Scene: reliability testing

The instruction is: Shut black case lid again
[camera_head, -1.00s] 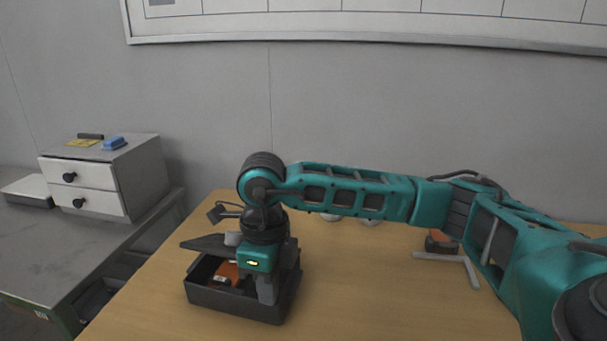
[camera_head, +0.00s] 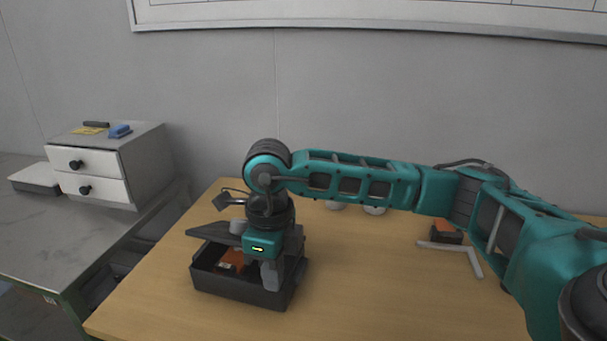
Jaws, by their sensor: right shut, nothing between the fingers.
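The black case (camera_head: 240,291) stands on the wooden table, left of centre. Its lid (camera_head: 208,232) is partly visible behind and left of my gripper, raised above the box; its exact angle is hard to tell. An orange and dark object (camera_head: 232,261) lies inside the case. My right gripper (camera_head: 270,275) points down over the right part of the case, shut and empty. It hides the right side of the case's inside and much of the lid. I cannot tell whether it touches the lid. My left gripper is not in view.
An orange and black object (camera_head: 446,232) and a grey angled bar (camera_head: 462,255) lie at the right, near my right arm. Two pale round things show behind the arm. A white drawer unit (camera_head: 105,166) stands on the grey side bench. The table front is clear.

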